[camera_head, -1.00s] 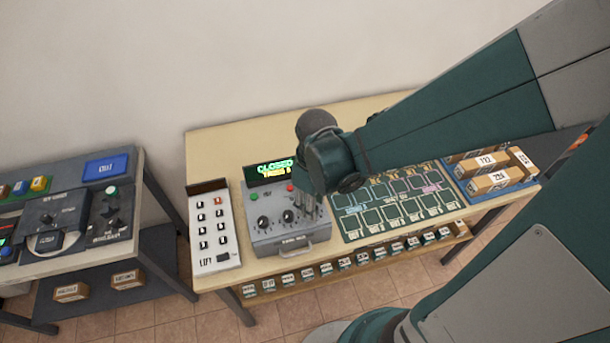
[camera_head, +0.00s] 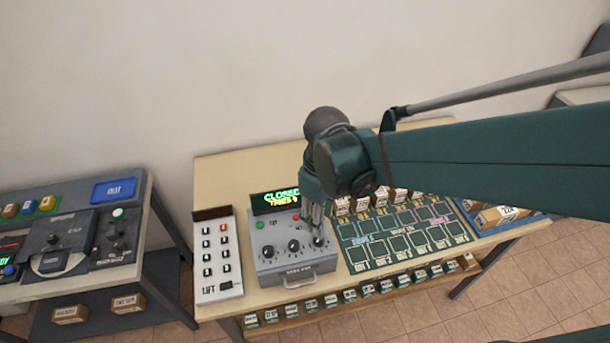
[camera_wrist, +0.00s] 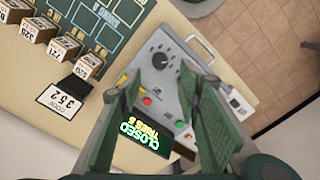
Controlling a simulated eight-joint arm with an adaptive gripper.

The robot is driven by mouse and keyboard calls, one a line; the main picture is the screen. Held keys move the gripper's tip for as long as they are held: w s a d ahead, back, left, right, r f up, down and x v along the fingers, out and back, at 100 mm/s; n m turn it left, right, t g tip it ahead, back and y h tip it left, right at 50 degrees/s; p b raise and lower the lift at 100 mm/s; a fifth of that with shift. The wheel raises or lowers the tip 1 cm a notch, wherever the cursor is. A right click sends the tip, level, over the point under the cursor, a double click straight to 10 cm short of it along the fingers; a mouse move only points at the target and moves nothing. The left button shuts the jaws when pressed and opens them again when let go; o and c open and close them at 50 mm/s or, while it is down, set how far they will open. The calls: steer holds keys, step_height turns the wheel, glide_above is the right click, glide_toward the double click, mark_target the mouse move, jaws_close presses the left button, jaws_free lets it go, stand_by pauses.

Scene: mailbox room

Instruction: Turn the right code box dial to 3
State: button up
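The grey code box (camera_head: 297,268) stands on the table with three black dials in a row and a lit display (camera_head: 275,200) reading "CLOSED" with a tries line under it. The right dial (camera_head: 318,242) is directly below my gripper (camera_head: 316,232). In the wrist view the right dial (camera_wrist: 161,60) has a white pointer line and tick marks; its numbers are too small to read. My gripper (camera_wrist: 155,76) is open, with one finger towards each side of this dial. I cannot tell whether the fingers touch it. The fingers hide parts of the box.
A white card (camera_wrist: 62,101) reading "CODE 352" stands beside the box. A white lift panel (camera_head: 217,258) is left of the box. A green sorting board (camera_head: 405,240) with small parcels is to its right. A handle (camera_head: 299,283) sticks out at the box's front.

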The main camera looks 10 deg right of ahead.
steer(key=shift+r, duration=1.5)
steer(key=shift+d+r, duration=0.1)
steer(key=s+d+r+m+t+b, duration=0.2)
steer(key=d+r+m+t+b, duration=0.2)
steer(key=m+t, duration=0.3)
steer(key=shift+d+r+m+b, duration=0.4)
steer(key=shift+d+r+m, duration=0.1)
steer(key=shift+d, duration=0.15)
stand_by(1.3)
